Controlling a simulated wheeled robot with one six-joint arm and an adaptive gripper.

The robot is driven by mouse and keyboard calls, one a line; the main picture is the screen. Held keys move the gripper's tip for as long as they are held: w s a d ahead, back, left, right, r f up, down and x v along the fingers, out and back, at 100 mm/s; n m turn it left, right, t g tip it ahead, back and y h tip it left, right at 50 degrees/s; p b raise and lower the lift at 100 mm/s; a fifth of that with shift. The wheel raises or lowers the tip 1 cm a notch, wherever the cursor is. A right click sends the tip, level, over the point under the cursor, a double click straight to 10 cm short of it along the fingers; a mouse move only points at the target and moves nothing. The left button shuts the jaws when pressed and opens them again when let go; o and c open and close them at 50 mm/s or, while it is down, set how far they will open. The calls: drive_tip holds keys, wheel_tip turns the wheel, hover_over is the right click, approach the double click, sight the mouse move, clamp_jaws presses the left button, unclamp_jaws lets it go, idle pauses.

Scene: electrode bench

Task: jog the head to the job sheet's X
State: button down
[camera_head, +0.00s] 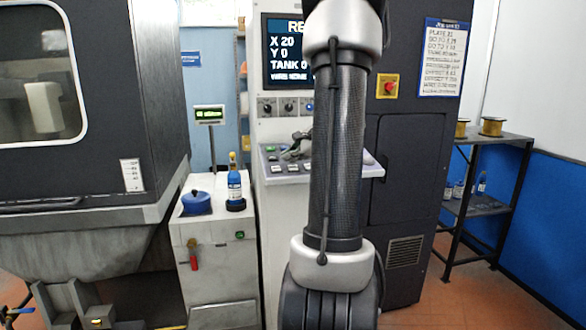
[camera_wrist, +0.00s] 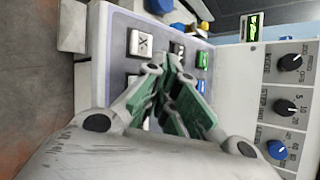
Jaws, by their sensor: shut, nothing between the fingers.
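The screen (camera_head: 284,50) in the head view reads X 20, Y 0 and a TANK line; its right part is hidden by my arm. The job sheet (camera_head: 443,58) hangs on the dark cabinet at the right; its small lines are too blurred to read surely. The sloped key panel (camera_head: 282,178) is below the screen. In the wrist view the white X key (camera_wrist: 141,43) shows on this panel, beside my gripper (camera_wrist: 168,72). My gripper's green-padded fingers are shut and empty, over the keys and hiding some of them. Contact with a key cannot be told.
Knobs (camera_wrist: 288,107) line the panel face beside the keys. A red emergency button (camera_head: 388,87) sits on the cabinet. A shelf (camera_head: 487,138) with spools is at the right.

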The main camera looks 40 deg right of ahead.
drive_tip(key=shift+s+a+r, duration=0.1)
drive_tip(key=shift+s+r, duration=0.05)
drive_tip(key=shift+r, duration=0.7)
drive_tip(key=shift+s+a+r, duration=0.1)
drive_tip(key=shift+s+r, duration=0.05)
drive_tip(key=shift+r, duration=0.65)
drive_tip(key=shift+s+a+r, duration=0.1)
drive_tip(key=shift+s+r, duration=0.05)
drive_tip(key=shift+r, duration=0.7)
drive_tip(key=n+g, duration=0.2)
drive_tip(key=n, duration=0.2)
approach(293, 174)
drive_tip(key=w+a, duration=0.2)
drive_tip(key=s+a+f+n+g+y, duration=0.1)
drive_tip(key=s+a+f+n+g, duration=0.2)
drive_tip(key=s+a+n, duration=0.3)
drive_tip(key=s+a+r+n+h, duration=0.1)
drive_tip(key=s+a+n, duration=0.4)
drive_tip(key=a+n, duration=0.2)
drive_tip(key=s+a+r+n+g, duration=0.1)
drive_tip(key=s+a+n, duration=0.4)
drive_tip(key=a, duration=0.6)
drive_tip(key=shift+s+a+r+n+g+h, duration=0.15)
drive_tip(key=shift+r+n+g+h, duration=0.3)
drive_tip(key=shift+n, duration=0.65)
